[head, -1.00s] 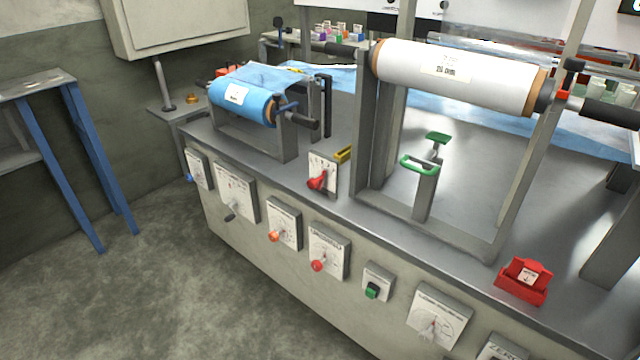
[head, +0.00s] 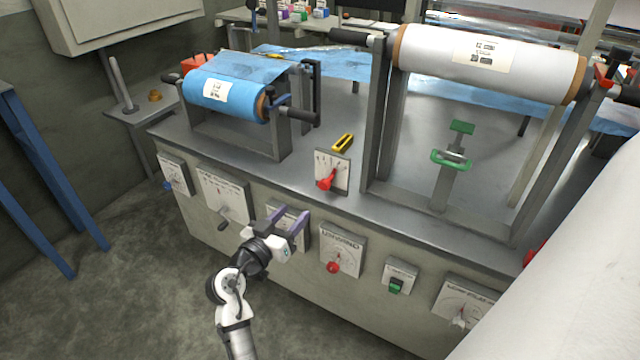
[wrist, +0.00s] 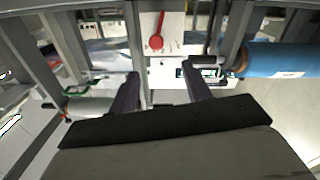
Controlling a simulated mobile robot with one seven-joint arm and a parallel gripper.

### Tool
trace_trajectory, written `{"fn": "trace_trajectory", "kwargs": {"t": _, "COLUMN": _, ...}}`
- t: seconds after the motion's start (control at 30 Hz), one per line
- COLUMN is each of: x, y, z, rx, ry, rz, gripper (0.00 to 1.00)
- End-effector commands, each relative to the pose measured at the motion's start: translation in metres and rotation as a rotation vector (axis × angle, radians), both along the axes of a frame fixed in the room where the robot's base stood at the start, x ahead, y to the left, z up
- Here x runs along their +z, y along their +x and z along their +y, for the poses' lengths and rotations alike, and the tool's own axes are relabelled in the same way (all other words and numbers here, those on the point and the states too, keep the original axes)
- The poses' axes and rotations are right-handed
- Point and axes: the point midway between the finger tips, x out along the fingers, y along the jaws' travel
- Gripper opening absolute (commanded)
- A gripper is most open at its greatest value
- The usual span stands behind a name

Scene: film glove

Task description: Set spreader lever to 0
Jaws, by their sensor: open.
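A red lever (head: 326,183) sits on a white marked plate (head: 333,165) at the tabletop's front edge. It also shows in the wrist view (wrist: 156,42), above the gap between my fingers. Another red-knobbed control (head: 332,267) is on a labelled front panel (head: 343,243). The labels are too small to read, so I cannot tell which one is the spreader lever. My gripper (head: 291,212) is open and empty, in front of the cabinet and lower left of the tabletop lever, apart from it. It partly hides a front panel behind it.
A blue film roll (head: 222,90) stands on the table at left, and a white roll (head: 490,65) on a tall frame at right. A green handle (head: 450,160) and a yellow object (head: 343,142) are nearby. More control panels line the front. Open floor lies at left.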

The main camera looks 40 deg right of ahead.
Motion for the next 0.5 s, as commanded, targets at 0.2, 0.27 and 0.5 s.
{"fn": "trace_trajectory", "kwargs": {"t": 0.2, "x": 0.0, "y": 0.003, "z": -0.027, "rx": -0.023, "ry": 0.0, "rz": 0.005, "gripper": 0.49}}
{"fn": "trace_trajectory", "kwargs": {"t": 0.27, "x": 0.001, "y": 0.007, "z": -0.038, "rx": -0.024, "ry": 0.0, "rz": 0.005, "gripper": 0.49}}
{"fn": "trace_trajectory", "kwargs": {"t": 0.5, "x": 0.001, "y": 0.025, "z": -0.087, "rx": -0.021, "ry": 0.001, "rz": 0.005, "gripper": 0.49}}
